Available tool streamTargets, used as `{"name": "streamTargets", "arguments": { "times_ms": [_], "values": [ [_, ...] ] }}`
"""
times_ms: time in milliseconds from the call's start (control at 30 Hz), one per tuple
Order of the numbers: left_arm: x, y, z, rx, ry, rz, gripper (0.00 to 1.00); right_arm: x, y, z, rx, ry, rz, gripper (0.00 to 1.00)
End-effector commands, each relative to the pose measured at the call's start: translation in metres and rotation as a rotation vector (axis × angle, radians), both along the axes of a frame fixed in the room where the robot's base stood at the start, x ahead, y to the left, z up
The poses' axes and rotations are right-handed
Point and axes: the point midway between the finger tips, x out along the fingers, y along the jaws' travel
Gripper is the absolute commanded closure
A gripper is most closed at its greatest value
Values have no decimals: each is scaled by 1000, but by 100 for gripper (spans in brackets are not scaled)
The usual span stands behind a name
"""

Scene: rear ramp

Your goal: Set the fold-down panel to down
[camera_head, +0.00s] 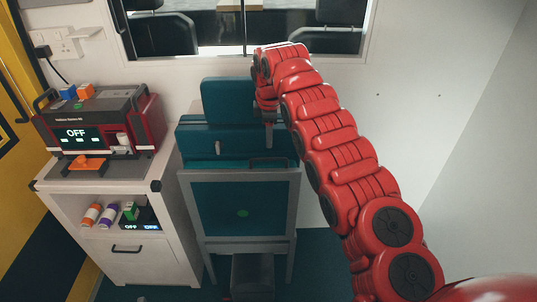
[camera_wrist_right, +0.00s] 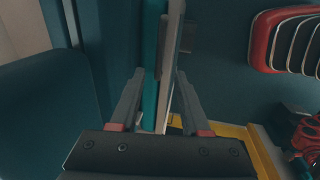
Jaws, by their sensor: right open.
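A teal panel unit stands in the middle of the head view. My right gripper (camera_head: 269,133) is by the top section's right side, pointing down and partly hidden by my red arm. In the right wrist view my right gripper (camera_wrist_right: 159,97) is open, its fingers on either side of a thin teal and grey edge (camera_wrist_right: 151,60). Contact is unclear. My left gripper is out of view.
A white cabinet (camera_head: 125,195) stands at the left, with a red and black device (camera_head: 100,125) reading OFF on top and small bottles on its shelf. A window (camera_head: 245,25) is at the back. The white wall at the right is bare.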

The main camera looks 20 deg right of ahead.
Motion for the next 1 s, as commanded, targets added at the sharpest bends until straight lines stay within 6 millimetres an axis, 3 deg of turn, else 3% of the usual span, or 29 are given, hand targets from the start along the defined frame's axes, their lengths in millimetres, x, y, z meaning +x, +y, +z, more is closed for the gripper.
{"name": "streamTargets", "arguments": {
  "times_ms": [300,600,967,1000],
  "values": [
    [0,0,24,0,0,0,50,13,-1,-71,4,4,2,53],
    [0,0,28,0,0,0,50,18,-4,-91,1,1,-1,53],
    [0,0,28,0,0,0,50,18,-5,-94,0,0,-1,53],
    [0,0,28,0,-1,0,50,18,-5,-94,0,0,-1,59]
  ]
}}
